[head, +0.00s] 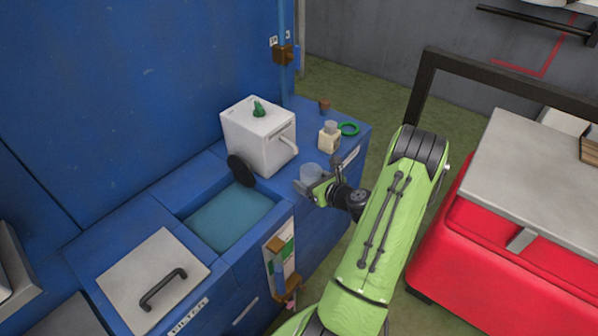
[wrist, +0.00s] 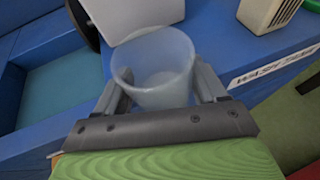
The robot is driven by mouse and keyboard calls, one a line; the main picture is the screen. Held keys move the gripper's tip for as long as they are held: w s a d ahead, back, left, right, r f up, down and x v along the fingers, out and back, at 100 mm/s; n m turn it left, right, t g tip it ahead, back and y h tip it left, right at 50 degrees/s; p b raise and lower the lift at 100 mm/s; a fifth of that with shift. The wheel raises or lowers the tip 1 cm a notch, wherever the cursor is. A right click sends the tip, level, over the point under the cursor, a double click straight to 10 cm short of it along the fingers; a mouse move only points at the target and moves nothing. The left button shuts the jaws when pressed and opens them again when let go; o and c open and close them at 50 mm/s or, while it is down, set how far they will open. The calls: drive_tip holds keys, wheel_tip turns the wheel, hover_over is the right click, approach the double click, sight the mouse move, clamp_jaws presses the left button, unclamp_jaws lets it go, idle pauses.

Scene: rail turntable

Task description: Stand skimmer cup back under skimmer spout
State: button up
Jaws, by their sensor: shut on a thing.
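The skimmer cup (wrist: 155,75) is a translucent, pale open-topped cup. In the wrist view my gripper (wrist: 158,93) has one finger on each side of it and is shut on it. In the head view the cup (head: 310,173) is at my gripper (head: 318,186), over the front of the blue top, in front of the white box. The skimmer is a white box (head: 254,138) with a green knob on top and a white spout (head: 287,141) on its right side. The cup appears upright, in front of the spout's side. Whether its base touches the blue top is hidden.
A sump of blue water (head: 228,217) lies left of the cup, with a black disc (head: 240,170) at its edge. A cream bottle (head: 329,138), a green ring (head: 348,129) and a small brown pot (head: 325,106) stand right of the white box. A red cart (head: 480,225) stands at right.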

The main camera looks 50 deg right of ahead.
sight(304, 174)
drive_tip(key=w, duration=0.4)
drive_tip(key=w+d, duration=0.1)
drive_tip(key=shift+w+f+b, duration=0.35)
drive_tip(key=shift+w, duration=0.05)
drive_tip(key=shift+s, duration=0.1)
drive_tip(key=shift+f, duration=0.1)
drive_tip(key=o, duration=1)
